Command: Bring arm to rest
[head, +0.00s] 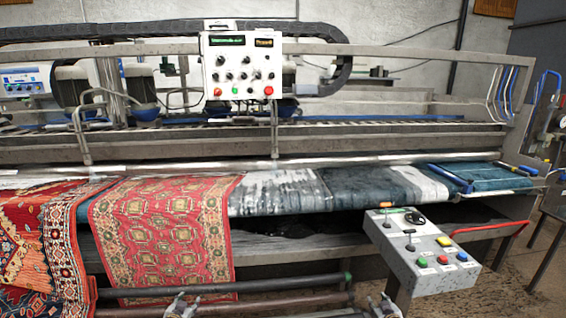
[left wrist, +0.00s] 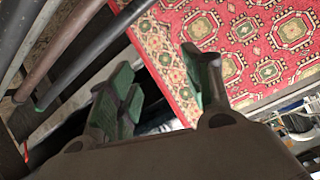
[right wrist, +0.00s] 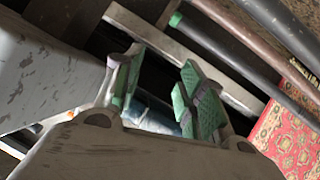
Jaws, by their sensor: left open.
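My left gripper (head: 183,304) shows at the bottom edge of the head view, low in front of the rollers. In the left wrist view its green-padded fingers (left wrist: 160,80) are apart with nothing between them, and a red patterned rug lies beyond. My right gripper (head: 383,305) is at the bottom edge of the head view, just left of the grey control box. In the right wrist view its fingers (right wrist: 160,82) are apart and empty. Most of both arms is out of the head view.
A red rug (head: 165,235) hangs over the machine's front edge, with another rug (head: 40,250) at left. Dark rollers (head: 290,283) run across the front, close to both grippers. A control box (head: 422,252) with coloured buttons stands at right; a white panel (head: 241,66) hangs above.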

